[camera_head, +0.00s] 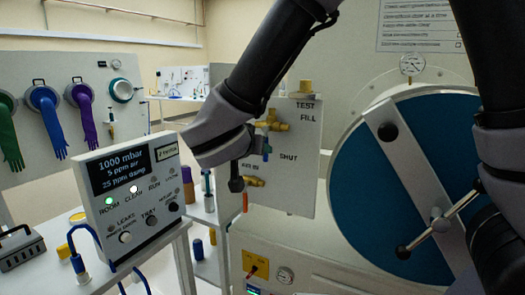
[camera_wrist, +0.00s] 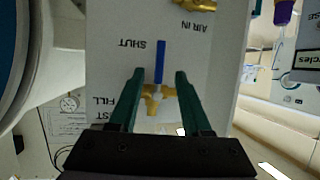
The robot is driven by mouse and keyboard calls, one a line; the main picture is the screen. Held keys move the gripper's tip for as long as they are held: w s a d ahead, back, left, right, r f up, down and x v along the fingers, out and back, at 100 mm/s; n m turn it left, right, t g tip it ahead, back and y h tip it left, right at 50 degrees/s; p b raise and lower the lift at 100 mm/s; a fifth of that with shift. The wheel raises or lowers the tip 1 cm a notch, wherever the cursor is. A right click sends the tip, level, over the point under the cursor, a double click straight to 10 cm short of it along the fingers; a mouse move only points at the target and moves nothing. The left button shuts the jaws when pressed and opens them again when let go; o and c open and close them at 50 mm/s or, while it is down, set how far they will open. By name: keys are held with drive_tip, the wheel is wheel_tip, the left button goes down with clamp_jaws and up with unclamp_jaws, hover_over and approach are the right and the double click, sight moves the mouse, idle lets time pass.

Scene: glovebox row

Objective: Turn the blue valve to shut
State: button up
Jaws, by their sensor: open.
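The blue valve has a blue lever (camera_head: 266,151) on a brass body (camera_head: 270,125) on the pale panel. In the head view the lever hangs down from the body, beside the word SHUT. The wrist view is upside down; there the lever (camera_wrist: 160,61) points up from the brass body (camera_wrist: 157,97). My gripper (camera_wrist: 160,74) is open, with one green finger on each side of the lever's lower part in that view. Gaps show on both sides of the lever; I cannot tell whether the fingers reach its depth. My wrist hides most of the gripper in the head view.
A large blue round door (camera_head: 405,180) stands right, and a display box (camera_head: 131,190) stands left.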

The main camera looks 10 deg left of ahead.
drive_tip(key=v, duration=0.2)
drive_tip(key=shift+s+r, duration=0.1)
drive_tip(key=shift+s, duration=0.25)
idle(0.4)
